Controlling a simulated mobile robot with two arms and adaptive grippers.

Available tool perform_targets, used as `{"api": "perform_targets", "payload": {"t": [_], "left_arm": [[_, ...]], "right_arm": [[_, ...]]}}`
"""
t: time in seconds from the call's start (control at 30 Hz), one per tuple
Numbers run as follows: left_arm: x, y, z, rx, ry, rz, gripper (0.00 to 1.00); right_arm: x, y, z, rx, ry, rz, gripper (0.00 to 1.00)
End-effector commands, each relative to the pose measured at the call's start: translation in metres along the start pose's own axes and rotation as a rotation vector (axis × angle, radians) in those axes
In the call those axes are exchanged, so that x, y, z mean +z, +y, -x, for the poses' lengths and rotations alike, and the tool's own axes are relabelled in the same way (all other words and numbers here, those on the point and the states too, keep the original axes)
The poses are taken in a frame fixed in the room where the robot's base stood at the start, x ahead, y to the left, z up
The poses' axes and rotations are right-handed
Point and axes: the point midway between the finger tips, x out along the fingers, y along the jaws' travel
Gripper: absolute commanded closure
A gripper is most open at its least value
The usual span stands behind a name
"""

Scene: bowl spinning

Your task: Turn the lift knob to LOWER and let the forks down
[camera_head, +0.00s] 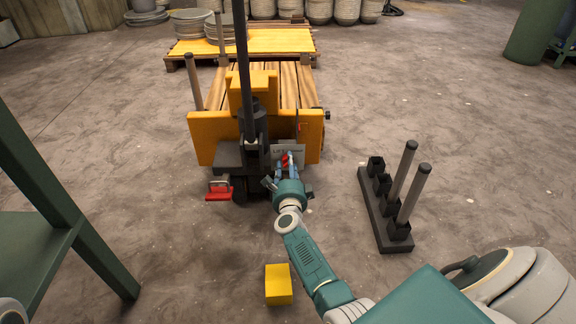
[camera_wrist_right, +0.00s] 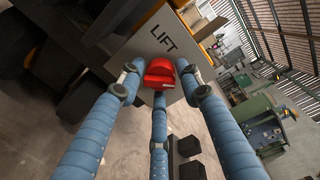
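The red lift knob (camera_head: 286,160) is on a grey plate (camera_head: 297,149) at the back of the orange pallet truck (camera_head: 213,140). The right wrist view shows the knob (camera_wrist_right: 160,73) up close, below the word LIFT; no LOWER mark is readable. My right gripper (camera_head: 287,167) is at the knob; in the wrist view its blue fingers (camera_wrist_right: 158,82) surround it, one each side and from below, tips seemingly touching it. The forks are hidden under the slatted wooden load (camera_head: 290,86). My left gripper is out of view.
A dark rack with grey posts (camera_head: 376,214) stands right of my right arm. A yellow block (camera_head: 279,284) lies on the floor. A red pedal (camera_head: 219,190) is at the truck's lower left. A yellow-topped pallet (camera_head: 270,41) with bowls is behind. Green frame legs (camera_head: 98,260) stand at left.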

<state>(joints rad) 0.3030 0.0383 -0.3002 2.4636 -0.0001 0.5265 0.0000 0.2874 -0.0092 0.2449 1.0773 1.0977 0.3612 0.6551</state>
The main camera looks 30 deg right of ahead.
Motion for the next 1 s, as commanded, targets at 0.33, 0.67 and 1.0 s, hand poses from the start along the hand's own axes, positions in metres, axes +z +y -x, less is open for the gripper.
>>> {"api": "perform_targets", "payload": {"t": [0.33,0.67,1.0], "left_arm": [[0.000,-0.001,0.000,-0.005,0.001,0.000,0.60],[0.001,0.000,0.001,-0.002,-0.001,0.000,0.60],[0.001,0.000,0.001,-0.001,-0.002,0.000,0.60]], "right_arm": [[0.000,0.000,0.001,0.000,0.000,0.002,0.51],[0.000,0.002,0.047,0.003,0.000,-0.001,0.51],[0.000,0.001,0.075,0.001,0.001,0.001,0.51]]}}
